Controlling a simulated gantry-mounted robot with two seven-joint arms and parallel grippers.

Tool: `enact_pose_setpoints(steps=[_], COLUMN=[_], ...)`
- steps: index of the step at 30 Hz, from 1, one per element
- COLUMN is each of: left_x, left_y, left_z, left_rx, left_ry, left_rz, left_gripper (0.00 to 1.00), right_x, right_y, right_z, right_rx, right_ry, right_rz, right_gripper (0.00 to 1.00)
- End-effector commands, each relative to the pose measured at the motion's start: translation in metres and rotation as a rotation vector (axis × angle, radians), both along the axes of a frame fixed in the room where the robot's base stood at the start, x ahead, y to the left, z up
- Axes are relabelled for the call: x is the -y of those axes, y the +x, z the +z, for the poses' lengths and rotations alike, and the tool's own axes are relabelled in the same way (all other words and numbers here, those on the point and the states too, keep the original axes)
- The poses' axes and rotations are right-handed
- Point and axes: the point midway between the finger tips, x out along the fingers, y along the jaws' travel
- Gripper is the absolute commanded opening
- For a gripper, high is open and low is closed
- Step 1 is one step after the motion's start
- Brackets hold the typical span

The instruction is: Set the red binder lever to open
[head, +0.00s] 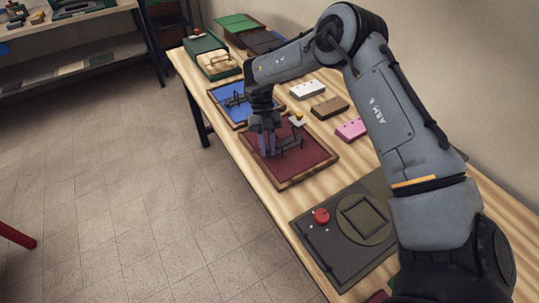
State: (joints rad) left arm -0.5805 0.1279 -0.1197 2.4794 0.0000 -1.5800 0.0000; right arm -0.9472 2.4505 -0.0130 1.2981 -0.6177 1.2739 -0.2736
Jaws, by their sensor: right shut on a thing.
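The red binder (305,165) lies flat and open on the wooden table, with a brown rim around its dark red surface. Its dark metal lever mechanism (291,143) stands up near the middle. My right gripper (267,152) reaches down over the binder's left side and is shut on the lever there. The fingers hide the gripped part, so the lever's exact angle is hard to tell. My left gripper is not in view.
A blue binder (228,101) lies just behind the red one. White (307,89), brown (330,107) and pink (352,129) blocks sit to the right. A dark panel with a red knob (321,216) lies in front. A green box (205,45) stands behind.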

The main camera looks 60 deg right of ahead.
Motion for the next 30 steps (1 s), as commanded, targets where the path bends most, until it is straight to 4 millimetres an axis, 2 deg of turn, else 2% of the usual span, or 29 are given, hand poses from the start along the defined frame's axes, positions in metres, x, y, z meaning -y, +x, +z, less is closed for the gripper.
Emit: enact_pose_setpoints(steps=[1,15,21,30], left_x=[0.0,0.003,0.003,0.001], left_y=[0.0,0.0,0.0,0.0], left_z=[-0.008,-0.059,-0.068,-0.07], left_rx=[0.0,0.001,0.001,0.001], left_ry=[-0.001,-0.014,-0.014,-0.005], left_rz=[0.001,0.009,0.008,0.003], left_gripper=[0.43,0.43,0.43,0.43], right_x=[0.003,0.01,0.011,0.011], right_y=[0.003,0.015,0.017,0.017], right_z=[-0.005,-0.005,-0.002,0.0], right_rx=[-0.04,-0.297,-0.34,-0.352], right_ry=[0.013,0.168,0.193,0.201], right_rz=[0.003,0.001,-0.002,-0.002], right_gripper=[0.0,0.0,0.0,0.0])
